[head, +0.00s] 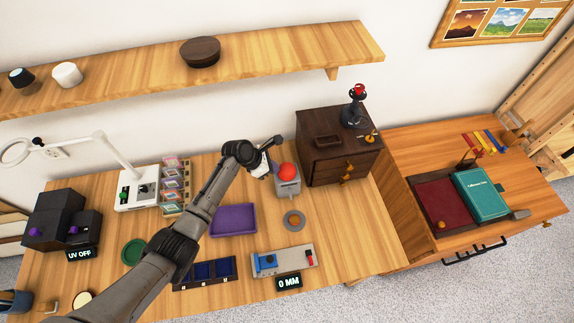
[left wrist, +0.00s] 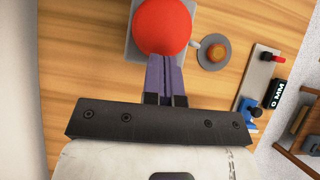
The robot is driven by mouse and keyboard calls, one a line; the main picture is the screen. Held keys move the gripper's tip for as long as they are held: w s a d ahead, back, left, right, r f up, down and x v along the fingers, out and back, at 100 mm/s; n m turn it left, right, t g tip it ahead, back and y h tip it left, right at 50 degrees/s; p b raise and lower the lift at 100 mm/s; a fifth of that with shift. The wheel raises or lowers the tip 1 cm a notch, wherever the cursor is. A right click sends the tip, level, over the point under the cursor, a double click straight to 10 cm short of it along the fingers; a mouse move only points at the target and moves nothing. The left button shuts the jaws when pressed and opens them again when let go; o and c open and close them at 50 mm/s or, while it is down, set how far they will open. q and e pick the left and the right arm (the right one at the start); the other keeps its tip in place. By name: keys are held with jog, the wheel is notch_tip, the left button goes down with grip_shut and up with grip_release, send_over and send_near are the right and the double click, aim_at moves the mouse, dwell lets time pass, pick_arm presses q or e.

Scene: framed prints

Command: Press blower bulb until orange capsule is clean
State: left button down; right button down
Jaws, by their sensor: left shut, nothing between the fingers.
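The red blower bulb (head: 287,170) sits on a grey block-like base (head: 288,187). It is large at the top of the left wrist view (left wrist: 162,25). The orange capsule (head: 295,219) rests on a round grey dish (head: 288,226), in front of the blower; it also shows in the left wrist view (left wrist: 217,51). My left gripper (head: 273,171) is shut and empty, just left of the bulb. In the left wrist view its purple fingertips (left wrist: 167,62) meet the bulb's lower edge; whether they touch it I cannot tell. My right gripper is not in view.
A dark wooden drawer cabinet (head: 318,161) stands close right of the blower. A purple tray (head: 234,220) lies left of the dish. A gauge fixture reading 0 MM (head: 300,257) is at the front. A wall shelf (head: 240,63) runs above the bench.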

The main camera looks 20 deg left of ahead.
pick_arm(q)
jog(key=p+v, duration=0.2)
jog(key=v, duration=1.2)
dwell(0.9)
dwell(0.7)
dwell(0.5)
